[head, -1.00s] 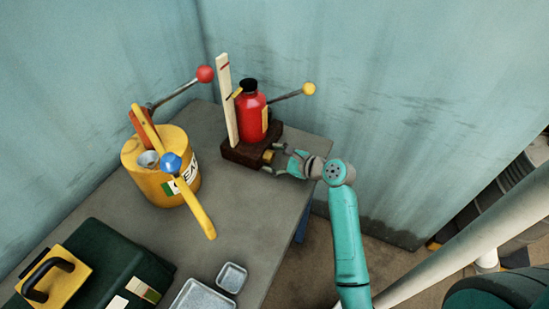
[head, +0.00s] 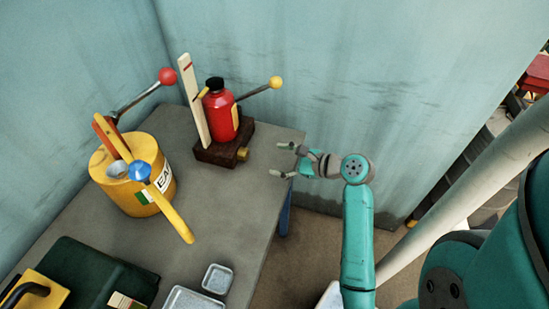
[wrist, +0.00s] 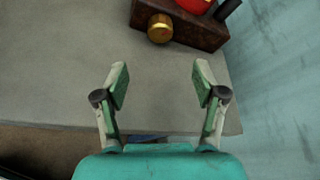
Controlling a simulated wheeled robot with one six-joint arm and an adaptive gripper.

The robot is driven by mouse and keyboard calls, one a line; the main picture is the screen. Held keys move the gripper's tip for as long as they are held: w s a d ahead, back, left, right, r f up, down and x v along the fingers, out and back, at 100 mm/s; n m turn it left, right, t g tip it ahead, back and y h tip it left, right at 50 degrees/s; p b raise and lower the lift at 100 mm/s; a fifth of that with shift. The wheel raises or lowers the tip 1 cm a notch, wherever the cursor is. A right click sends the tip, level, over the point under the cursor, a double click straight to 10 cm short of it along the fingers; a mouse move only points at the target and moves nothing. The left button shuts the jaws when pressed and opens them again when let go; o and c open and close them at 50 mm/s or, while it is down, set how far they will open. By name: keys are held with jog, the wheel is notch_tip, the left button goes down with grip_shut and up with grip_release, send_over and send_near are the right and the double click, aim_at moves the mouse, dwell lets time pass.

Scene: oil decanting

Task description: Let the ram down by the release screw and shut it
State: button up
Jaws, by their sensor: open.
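The red bottle jack (head: 220,117) stands upright on a dark brown base block (head: 213,155) at the table's back right. Its black top (head: 215,84) sits low over the red body, beside a white post (head: 194,105) with a red mark near its upper end. A yellow pointer (head: 203,92) shows by the post, well below that mark. The brass release screw (head: 242,153) sticks out of the block; it also shows in the wrist view (wrist: 160,28). My gripper (head: 284,160) is open and empty, apart from the screw, near the table's right edge. Whether the screw is tight cannot be seen.
The jack's lever with a yellow ball (head: 275,82) reaches right above the block. A yellow oil can (head: 128,196) with a red-ball lever (head: 167,76) and a blue-knobbed yellow handle stands left. Metal trays (head: 217,278) and a dark green case lie in front. A wall closes the back.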

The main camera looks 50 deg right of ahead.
aim_at(248, 155)
jog(key=shift+w+d+f+m+g+y, duration=0.1)
jog(key=shift+w+d+m+g+y, duration=0.1)
jog(key=shift+w+d+m+y, duration=0.3)
jog(key=shift+w+d+f+m+g+y, duration=0.1)
jog(key=shift+w+d+m+g+y, duration=0.15)
jog(key=shift+m, duration=0.45)
jog(key=shift+w+f+m+y, duration=0.15)
jog(key=shift+w+m+y, duration=0.1)
jog(key=shift+w+m, duration=0.05)
jog(key=x, duration=1)
jog(key=shift+w+f, duration=0.1)
